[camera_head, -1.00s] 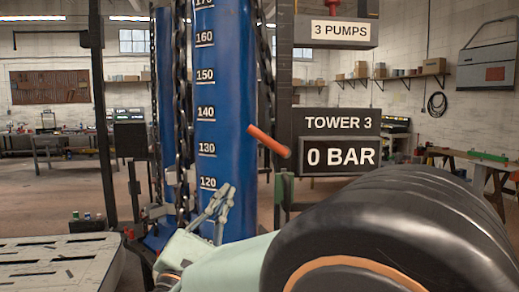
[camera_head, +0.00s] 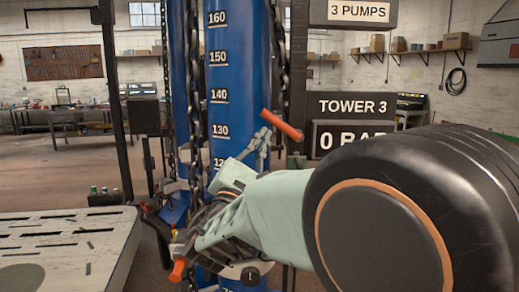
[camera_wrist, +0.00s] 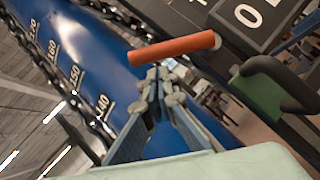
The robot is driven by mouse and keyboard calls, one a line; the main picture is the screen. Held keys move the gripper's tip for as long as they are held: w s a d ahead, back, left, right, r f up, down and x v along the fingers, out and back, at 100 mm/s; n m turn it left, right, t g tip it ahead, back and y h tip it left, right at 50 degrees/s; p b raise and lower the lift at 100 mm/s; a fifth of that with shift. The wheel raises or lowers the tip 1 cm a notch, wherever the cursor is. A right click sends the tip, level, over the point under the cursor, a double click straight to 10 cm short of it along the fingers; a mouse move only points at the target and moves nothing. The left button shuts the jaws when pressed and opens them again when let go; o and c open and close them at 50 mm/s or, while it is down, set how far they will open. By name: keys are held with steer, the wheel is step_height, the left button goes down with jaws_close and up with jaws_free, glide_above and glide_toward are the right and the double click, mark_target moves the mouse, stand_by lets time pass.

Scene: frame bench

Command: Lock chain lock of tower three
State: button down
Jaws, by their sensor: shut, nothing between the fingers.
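The blue tower (camera_head: 232,80) with a white number scale stands in the middle of the head view. Dark chains (camera_head: 195,90) hang along it. An orange rod-like handle (camera_head: 281,125) sticks out at the tower's right side and also shows in the wrist view (camera_wrist: 172,48). I cannot tell whether it belongs to the chain lock. My gripper (camera_head: 262,135) is shut and empty, its fingertips just below the orange handle; in the wrist view the fingertips (camera_wrist: 160,82) lie close under it. Contact is unclear. The TOWER 3 sign (camera_head: 352,106) is right of it.
A 0 BAR display (camera_head: 340,138) is partly hidden by my arm. A second orange handle (camera_head: 178,270) sits low on the left. A slotted pale platform (camera_head: 65,235) fills the lower left. A green block with a dark handle (camera_wrist: 258,95) is right in the wrist view.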

mark_target(272, 118)
steer(key=shift+w+d+r, duration=0.2)
steer(key=shift+d+r, duration=0.1)
steer(key=shift+r, duration=0.1)
steer(key=shift+d+r+m+g+h+b, duration=0.1)
steer(key=shift+r+m+g+h+b, duration=0.45)
steer(key=shift+m, duration=0.65)
steer(key=shift+d+r+m+g+h+b, duration=0.3)
steer(key=shift+r+m+g+b, duration=0.2)
steer(key=shift+m, duration=0.5)
steer(key=r+m, duration=0.1)
steer(key=d+m+g+h+b, duration=0.1)
steer(key=m, duration=0.1)
steer(key=shift+r+g, duration=0.25)
steer(key=shift+r, duration=0.15)
steer(key=shift+w+d+r+m+g+y+b, duration=0.15)
steer(key=shift+d+r+m+g, duration=0.35)
steer(key=shift+m, duration=0.4)
steer(key=shift+s+d+r+m+g+y+b, duration=0.15)
steer(key=shift+d+r+m+g, duration=0.2)
steer(key=shift+d+m+g, duration=0.4)
steer(key=shift+w+d+r+m+g+y+b, duration=0.15)
steer(key=shift+d+r+m+g, duration=0.25)
steer(key=shift+m, duration=0.65)
steer(key=shift+a, duration=0.15)
